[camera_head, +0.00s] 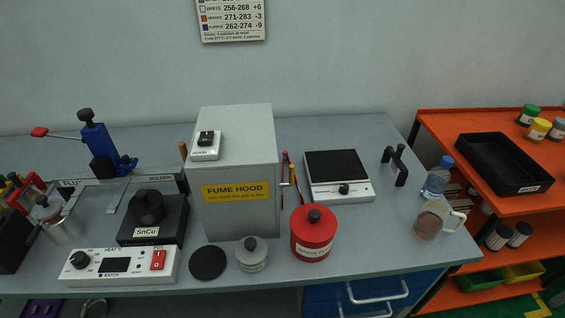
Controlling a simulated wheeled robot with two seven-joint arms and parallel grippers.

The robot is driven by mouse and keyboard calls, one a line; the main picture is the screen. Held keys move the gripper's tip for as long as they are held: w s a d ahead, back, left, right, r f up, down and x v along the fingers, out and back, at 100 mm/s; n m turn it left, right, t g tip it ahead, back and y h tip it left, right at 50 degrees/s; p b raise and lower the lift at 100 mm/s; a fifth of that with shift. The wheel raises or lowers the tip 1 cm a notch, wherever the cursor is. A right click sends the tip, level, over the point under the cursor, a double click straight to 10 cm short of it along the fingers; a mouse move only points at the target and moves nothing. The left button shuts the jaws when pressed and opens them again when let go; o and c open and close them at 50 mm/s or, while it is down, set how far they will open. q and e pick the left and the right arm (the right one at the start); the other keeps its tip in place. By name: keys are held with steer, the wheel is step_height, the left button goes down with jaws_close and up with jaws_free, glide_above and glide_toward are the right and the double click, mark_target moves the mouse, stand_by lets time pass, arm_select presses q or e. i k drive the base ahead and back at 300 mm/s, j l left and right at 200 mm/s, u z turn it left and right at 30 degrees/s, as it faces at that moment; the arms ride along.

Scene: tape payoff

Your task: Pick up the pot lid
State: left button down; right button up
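A black round lid with a tall knob (148,203) sits on the square black solder pot (140,233) labelled SnCu, at the left of the bench. I take this to be the pot lid. It appears seated on the pot, so the inside of the pot is hidden. Neither my left nor my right gripper shows in the head view.
A heater control box (118,266) stands in front of the pot, the fume hood (238,165) to its right. A flat black disc (208,263), grey jar (252,255) and red canister (313,235) line the front edge. A blue clamp stand (98,145) stands behind.

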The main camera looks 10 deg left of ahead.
mark_target(144, 202)
steer(key=u, duration=1.35)
steer(key=i+j+z, duration=0.15)
steer(key=j, duration=0.2)
steer(key=i+j+z, duration=0.2)
steer(key=j, duration=0.15)
steer(key=i+j+z, duration=0.15)
steer(key=j, duration=0.25)
steer(key=i+j+z, duration=0.15)
steer(key=j, duration=0.25)
steer(key=j+z, duration=0.2)
steer(key=j, duration=0.2)
